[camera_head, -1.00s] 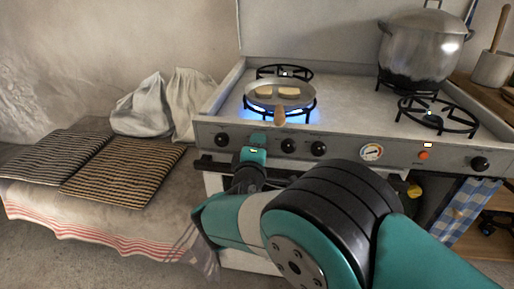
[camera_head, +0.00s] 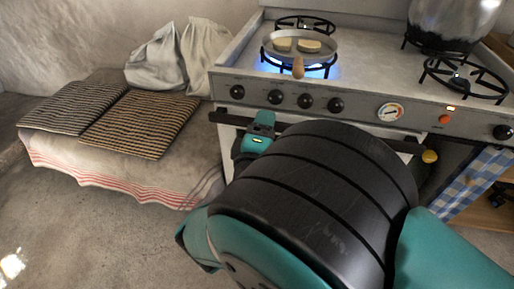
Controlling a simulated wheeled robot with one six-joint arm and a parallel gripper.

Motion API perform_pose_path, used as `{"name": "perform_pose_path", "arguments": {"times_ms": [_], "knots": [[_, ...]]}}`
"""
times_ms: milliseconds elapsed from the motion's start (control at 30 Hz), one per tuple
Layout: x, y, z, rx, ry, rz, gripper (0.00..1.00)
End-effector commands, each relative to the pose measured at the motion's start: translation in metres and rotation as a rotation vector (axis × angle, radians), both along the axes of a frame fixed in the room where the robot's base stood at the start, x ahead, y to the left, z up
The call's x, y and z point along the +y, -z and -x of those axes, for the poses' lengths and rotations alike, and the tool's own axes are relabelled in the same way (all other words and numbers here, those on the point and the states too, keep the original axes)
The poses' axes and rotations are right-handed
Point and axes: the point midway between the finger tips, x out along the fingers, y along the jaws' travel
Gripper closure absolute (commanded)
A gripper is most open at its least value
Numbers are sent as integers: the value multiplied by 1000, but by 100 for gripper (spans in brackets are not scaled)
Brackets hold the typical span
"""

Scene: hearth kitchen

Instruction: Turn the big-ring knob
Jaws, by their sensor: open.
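Several black knobs sit in a row on the left of the stove's front panel: a far-left knob (camera_head: 237,91), a second knob (camera_head: 275,97), a third knob (camera_head: 305,101) and a fourth knob (camera_head: 335,105). Another knob (camera_head: 503,132) is at the panel's far right. I cannot tell from the picture which serves the big ring. My gripper (camera_head: 262,122) is open, just below the panel near the second knob, with nothing seen between its fingers. My own wrist and arm partly hide it. The front-left burner (camera_head: 322,70) burns blue under a pan.
The pan (camera_head: 335,44) holds two pale pieces, and its wooden handle (camera_head: 298,68) points forward over the panel edge. A dark oven rail (camera_head: 226,117) runs below the knobs. A large pot (camera_head: 455,22) stands at back right. A dial (camera_head: 390,112) sits mid-panel. Striped mats (camera_head: 140,122) lie left.

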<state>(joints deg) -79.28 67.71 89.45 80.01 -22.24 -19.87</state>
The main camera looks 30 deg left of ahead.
Motion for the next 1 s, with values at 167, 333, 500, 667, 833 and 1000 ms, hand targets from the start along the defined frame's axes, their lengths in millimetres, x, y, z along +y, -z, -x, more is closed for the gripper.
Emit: {"name": "perform_pose_path", "arguments": {"times_ms": [167, 333, 500, 667, 833, 1000], "knots": [[-8, 7, 38, -2, -2, -2, 33], [-10, 6, 50, -1, -2, -3, 33], [-13, 3, 57, -1, -1, -1, 33], [-14, 1, 59, 0, 0, 0, 33], [-14, 0, 59, 1, 0, 0, 33], [-18, -1, 55, 9, 10, -3, 33]]}}
